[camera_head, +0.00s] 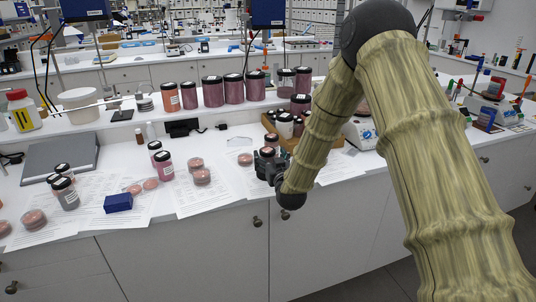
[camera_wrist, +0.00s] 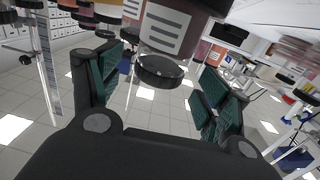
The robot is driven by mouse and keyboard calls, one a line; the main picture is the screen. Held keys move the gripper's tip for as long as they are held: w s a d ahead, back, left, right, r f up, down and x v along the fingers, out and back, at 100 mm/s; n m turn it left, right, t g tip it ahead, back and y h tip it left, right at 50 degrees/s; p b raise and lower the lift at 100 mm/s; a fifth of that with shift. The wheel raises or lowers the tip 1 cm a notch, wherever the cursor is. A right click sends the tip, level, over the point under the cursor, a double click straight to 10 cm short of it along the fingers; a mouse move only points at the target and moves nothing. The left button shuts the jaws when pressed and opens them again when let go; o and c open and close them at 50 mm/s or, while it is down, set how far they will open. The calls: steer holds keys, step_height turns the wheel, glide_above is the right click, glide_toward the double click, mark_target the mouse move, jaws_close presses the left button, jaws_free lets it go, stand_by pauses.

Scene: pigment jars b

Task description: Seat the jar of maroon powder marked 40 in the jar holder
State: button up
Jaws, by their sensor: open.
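My gripper (camera_head: 268,170) is over the front of the bench, with its fingers spread apart. A dark-lidded jar (camera_head: 267,153) stands at the gripper, partly hidden by it. In the wrist view, which appears upside down, a jar with a white label and reddish contents (camera_wrist: 172,32) shows between and beyond the open fingers. No number is readable, so I cannot tell whether it is the one marked 40. A wooden rack (camera_head: 338,141) behind the gripper holds several jars and may be the jar holder; my arm hides part of it.
A row of maroon jars (camera_head: 233,88) stands at the back of the bench. Shallow dishes (camera_head: 202,176) and a pink jar (camera_head: 164,166) lie left of the gripper on paper sheets.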

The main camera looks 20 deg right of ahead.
steer(key=s, duration=0.8)
steer(key=shift+s, duration=0.25)
steer(key=shift+a, duration=0.1)
steer(key=s+a+f+g, duration=0.2)
steer(key=s+f+g, duration=0.2)
steer(key=s+f, duration=0.8)
steer(key=s+a+f+g, duration=0.1)
steer(key=s+f+g, duration=0.55)
steer(key=f, duration=0.95)
steer(key=s+f+g, duration=0.2)
steer(key=s+f, duration=0.2)
steer(key=s, duration=0.7)
steer(key=s+a+f+g, duration=0.1)
steer(key=s+f+g, duration=0.2)
steer(key=s, duration=0.8)
steer(key=s+f+g, duration=0.2)
steer(key=s+f, duration=0.2)
steer(key=s, duration=0.7)
steer(key=shift+a+f+y, duration=0.2)
steer(key=shift+f+y, duration=0.2)
